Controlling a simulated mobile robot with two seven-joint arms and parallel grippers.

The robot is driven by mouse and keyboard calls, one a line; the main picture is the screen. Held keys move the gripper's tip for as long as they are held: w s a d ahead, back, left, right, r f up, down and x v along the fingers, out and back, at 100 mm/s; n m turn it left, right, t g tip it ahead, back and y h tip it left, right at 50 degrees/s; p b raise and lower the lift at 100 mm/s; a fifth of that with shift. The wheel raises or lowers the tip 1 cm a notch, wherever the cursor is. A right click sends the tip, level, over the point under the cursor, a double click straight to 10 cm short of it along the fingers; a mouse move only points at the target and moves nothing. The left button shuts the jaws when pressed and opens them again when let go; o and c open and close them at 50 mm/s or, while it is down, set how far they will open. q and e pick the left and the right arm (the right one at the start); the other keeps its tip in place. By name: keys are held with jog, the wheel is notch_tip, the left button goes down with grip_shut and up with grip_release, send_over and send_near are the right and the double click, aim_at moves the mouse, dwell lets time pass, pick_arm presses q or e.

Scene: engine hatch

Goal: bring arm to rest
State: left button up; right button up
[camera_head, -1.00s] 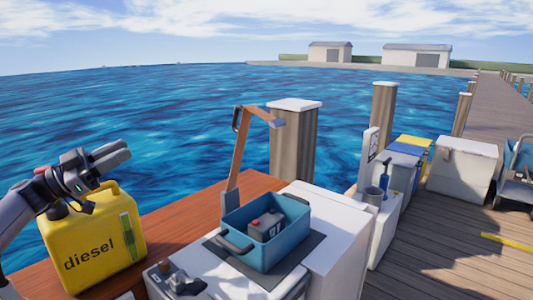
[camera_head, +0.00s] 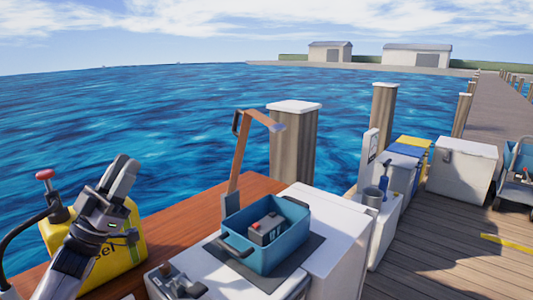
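My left gripper (camera_head: 124,163) is at the left, pointing up and slightly right, in front of the yellow diesel can (camera_head: 133,245). Its two fingers lie close together, with nothing seen between them. My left forearm and wrist hide the middle of the can and most of its label. The can stands upright on the brown wooden surface. My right arm and gripper are not in view.
An orange-brown lever (camera_head: 239,160) stands behind. A red-topped pump (camera_head: 45,175) with a black hose is by the can. Open water lies beyond.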

pick_arm(q)
jog(key=w+a+f+n+y, duration=0.8)
jog(key=y, duration=0.9)
notch_tip(320, 180, down, 10)
jog(key=a+r+m+g+y, duration=0.1)
jog(key=g+y, duration=0.1)
jog(key=g, duration=0.2)
jog(key=s+d+f+g+h, duration=0.1)
jog(key=s+d+f+g, duration=0.1)
jog(key=s+d+f, duration=0.5)
jog(key=s+d+f+g+h, duration=0.1)
jog(key=s+d+f, duration=0.1)
jog(key=s+f, duration=0.85)
jog(key=s+d+f+g, duration=0.2)
jog(key=s+f, duration=0.3)
jog(key=s, duration=0.4)
jog(key=s+d+f+g+h, duration=0.1)
jog(key=s+d+f, duration=0.3)
jog(key=s, duration=0.6)
jog(key=shift+s+d+f+g, duration=0.25)
jog(key=shift+d+f+g, duration=0.15)
jog(key=shift+d, duration=0.15)
